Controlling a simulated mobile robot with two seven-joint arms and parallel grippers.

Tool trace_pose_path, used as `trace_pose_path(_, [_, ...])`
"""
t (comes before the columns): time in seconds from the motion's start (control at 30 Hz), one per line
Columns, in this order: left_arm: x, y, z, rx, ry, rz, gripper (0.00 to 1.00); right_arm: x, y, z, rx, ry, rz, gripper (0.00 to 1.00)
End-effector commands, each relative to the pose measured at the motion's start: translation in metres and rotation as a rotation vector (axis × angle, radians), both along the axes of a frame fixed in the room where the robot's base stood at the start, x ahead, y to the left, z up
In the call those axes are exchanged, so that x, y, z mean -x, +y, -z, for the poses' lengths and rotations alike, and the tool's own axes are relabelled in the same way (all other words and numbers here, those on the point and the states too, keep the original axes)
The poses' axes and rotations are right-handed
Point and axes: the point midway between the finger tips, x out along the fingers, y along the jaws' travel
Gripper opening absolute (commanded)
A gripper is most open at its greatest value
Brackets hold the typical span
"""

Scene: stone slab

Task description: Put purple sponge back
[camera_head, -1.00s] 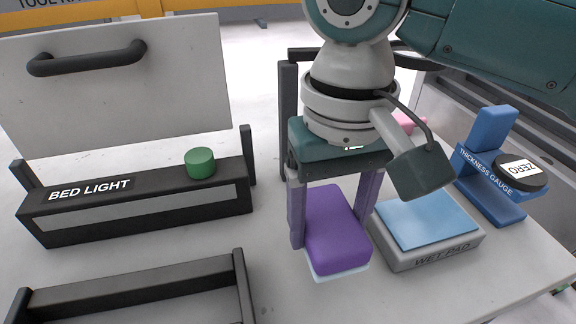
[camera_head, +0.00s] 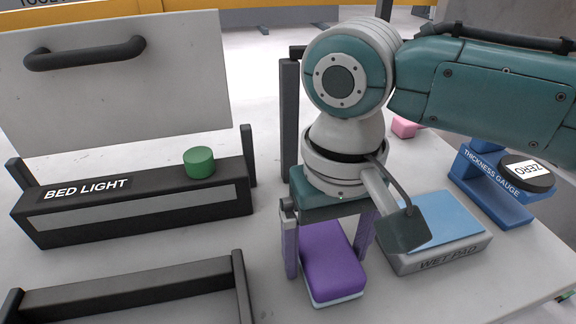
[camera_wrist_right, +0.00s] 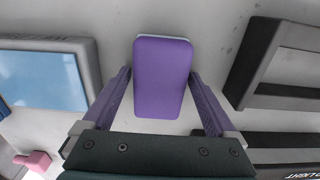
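The purple sponge (camera_head: 332,262), with a pale bottom layer, is on the near side of my right gripper (camera_head: 327,245). One finger of the right gripper is along each long side of the sponge, with little or no gap. In the right wrist view the sponge (camera_wrist_right: 161,80) fills the space between the fingertips (camera_wrist_right: 162,95) and extends beyond them. I cannot tell whether its underside touches the slab. My left gripper is in neither view.
The wet pad (camera_head: 482,247), a grey tray with a blue pad, is just right of the sponge. The blue thickness gauge (camera_head: 490,185) and a pink block (camera_head: 404,128) are farther back. A black bed light box (camera_head: 140,210) and an empty dark rack (camera_head: 130,285) are left.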

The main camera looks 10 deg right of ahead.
Motion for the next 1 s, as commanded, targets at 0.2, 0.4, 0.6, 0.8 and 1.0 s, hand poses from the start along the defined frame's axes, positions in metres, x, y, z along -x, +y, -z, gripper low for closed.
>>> trace_pose_path(0.2, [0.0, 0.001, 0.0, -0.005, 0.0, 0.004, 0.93, 0.0, 0.0, 0.0, 0.0, 0.0, 0.0, 1.0])
trace_pose_path(0.4, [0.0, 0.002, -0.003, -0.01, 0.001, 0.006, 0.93, 0.0, 0.0, -0.011, 0.0, 0.0, 0.0, 1.0])
trace_pose_path(0.6, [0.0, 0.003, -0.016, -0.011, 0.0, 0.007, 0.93, -0.001, 0.0, -0.053, -0.002, -0.004, 0.0, 1.0])
trace_pose_path(0.8, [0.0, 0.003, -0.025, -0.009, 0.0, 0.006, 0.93, -0.001, 0.0, -0.096, -0.001, -0.003, -0.001, 1.0])
trace_pose_path(1.0, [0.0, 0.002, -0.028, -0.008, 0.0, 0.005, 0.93, -0.001, 0.0, -0.12, -0.001, -0.001, 0.001, 1.0])
